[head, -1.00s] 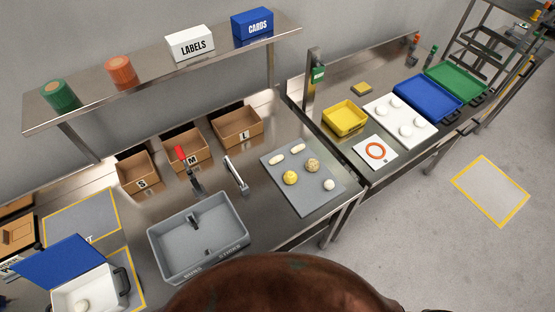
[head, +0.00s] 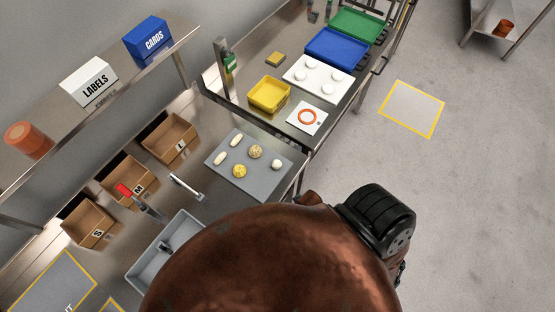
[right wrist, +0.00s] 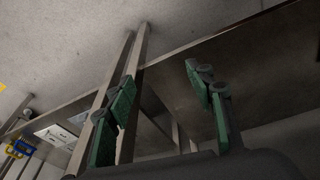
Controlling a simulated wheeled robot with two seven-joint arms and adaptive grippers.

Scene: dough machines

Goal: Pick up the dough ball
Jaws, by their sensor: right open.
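A grey mat (head: 222,184) on the steel table holds several dough pieces. A small white ball (head: 276,164) lies at its right side, a speckled tan ball (head: 256,152) and a yellow ball (head: 239,171) near the middle, and two pale oblong pieces (head: 220,158) to the left. More white balls (head: 311,78) sit on a white tray (head: 292,74) further back. I cannot tell which ball is meant. My right gripper (right wrist: 162,80) shows green finger pads spread apart with nothing between them; a table's underside and legs are beyond it. My left gripper is not in view.
Near the mat are a yellow bin (head: 268,97), a white card with an orange ring (head: 307,117), a metal handled tool (head: 187,188), a grey tub (head: 146,266) and cardboard boxes (head: 169,139). Open floor (head: 450,200) lies to the right, with a yellow-edged floor mark (head: 411,109).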

